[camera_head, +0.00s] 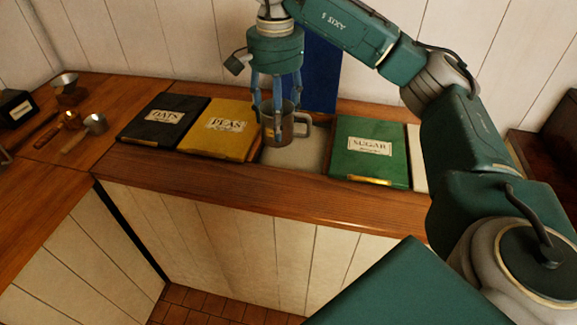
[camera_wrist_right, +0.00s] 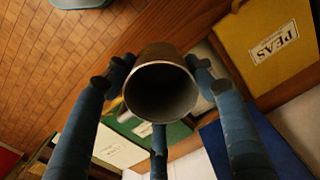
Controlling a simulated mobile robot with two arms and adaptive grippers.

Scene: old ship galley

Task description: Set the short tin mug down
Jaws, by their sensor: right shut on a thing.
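The short tin mug (camera_head: 297,128) is a brown-grey metal cup with its handle to the right in the head view. My right gripper (camera_head: 276,108) reaches down from above and is shut on it, with blue fingers around its body. My left gripper is not in view.
The open bin (camera_head: 318,146) has pale contents and a raised blue lid (camera_head: 322,75). Shut lids flank it: black OATS (camera_head: 160,127), yellow PEAS (camera_head: 222,137) and green SUGAR (camera_head: 369,160). The wooden front ledge (camera_head: 250,188) is clear. Small metal scoops (camera_head: 96,124) lie at left.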

